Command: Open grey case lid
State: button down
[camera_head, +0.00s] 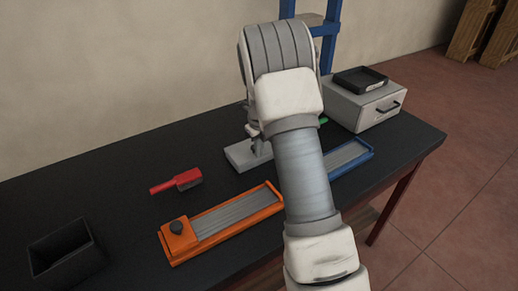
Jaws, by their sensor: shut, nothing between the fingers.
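A low, light grey case (240,157) lies on the black table, left of my arm. It looks like a flat slab, and its lid seam and right part are hidden or too small to make out. My gripper (259,148) points down at the right part of the case, mostly hidden by my own arm. Its fingers are shut with nothing visible between them. I cannot tell whether they touch the lid. The lid appears shut.
A grey box with a black handle (376,112) bears a black tray (360,77) at the back right. An orange holder (181,241), a blue holder (362,157), a red-handled tool (178,182) and an open black bin (65,249) stand around. The table's left back is clear.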

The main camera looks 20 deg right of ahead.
jog(key=shift+r, duration=0.15)
jog(key=shift+w+r, duration=0.1)
jog(key=shift+r, duration=0.15)
